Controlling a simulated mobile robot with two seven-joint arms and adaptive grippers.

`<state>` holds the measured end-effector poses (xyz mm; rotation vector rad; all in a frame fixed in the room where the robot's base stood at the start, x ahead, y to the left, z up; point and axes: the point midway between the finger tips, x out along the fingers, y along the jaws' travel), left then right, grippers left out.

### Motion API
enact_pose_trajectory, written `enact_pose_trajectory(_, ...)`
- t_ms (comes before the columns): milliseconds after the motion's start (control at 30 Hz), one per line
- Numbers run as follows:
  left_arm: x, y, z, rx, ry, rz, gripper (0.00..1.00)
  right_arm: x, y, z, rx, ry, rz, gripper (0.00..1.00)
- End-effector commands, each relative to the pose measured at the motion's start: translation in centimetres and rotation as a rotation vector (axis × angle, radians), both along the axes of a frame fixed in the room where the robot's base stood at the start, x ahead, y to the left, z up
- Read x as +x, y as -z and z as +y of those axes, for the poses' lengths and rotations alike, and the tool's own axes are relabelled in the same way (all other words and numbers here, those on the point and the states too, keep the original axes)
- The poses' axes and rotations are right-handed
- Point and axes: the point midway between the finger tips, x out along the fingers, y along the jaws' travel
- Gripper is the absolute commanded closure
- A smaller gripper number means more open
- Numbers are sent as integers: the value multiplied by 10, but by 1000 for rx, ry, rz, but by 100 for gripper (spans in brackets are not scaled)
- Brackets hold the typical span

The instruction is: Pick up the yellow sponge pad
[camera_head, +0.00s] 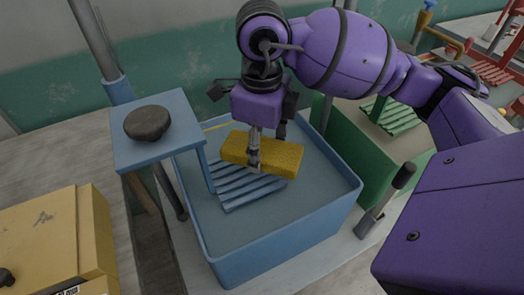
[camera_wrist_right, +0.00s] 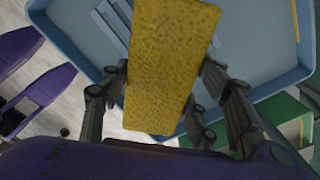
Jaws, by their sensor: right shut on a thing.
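The yellow sponge pad (camera_head: 276,155) is a thick porous block above the slatted rack (camera_head: 255,187) in the blue tub (camera_head: 225,262). My right gripper (camera_head: 268,153) is shut on the sponge from above, with one finger in front of it and one behind. In the right wrist view the sponge (camera_wrist_right: 168,65) lies between both fingers of the right gripper (camera_wrist_right: 165,92). I cannot tell for sure whether the sponge is clear of the rack. My left gripper is not seen in the head view.
A dark rounded stone-like lump (camera_head: 147,122) sits on a blue stand (camera_head: 180,108) at the tub's left. A green tub (camera_head: 350,140) stands to the right. A black-handled tool (camera_head: 402,177) is beside the blue tub. A yellow box (camera_head: 45,240) is at lower left.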

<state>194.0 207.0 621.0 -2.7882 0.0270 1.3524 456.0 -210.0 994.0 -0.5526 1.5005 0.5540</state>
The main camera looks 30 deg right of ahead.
Motion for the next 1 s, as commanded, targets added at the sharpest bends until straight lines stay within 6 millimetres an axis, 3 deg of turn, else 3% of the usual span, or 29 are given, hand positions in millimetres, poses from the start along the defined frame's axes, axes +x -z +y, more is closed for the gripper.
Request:
enact_pose_trajectory(133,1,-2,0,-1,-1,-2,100,-24,-39,16,0,-6,-11,72)
enact_pose_trajectory(300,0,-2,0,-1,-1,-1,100,-61,-55,37,0,-7,-8,72)
enact_pose_trajectory(500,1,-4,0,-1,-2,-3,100,-88,-69,53,1,-4,-7,72)
enact_pose_trajectory(700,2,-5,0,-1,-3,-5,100,-99,-74,59,0,-1,-5,72)
enact_pose_trajectory(1000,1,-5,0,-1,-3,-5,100,-101,-74,60,0,1,-3,72)
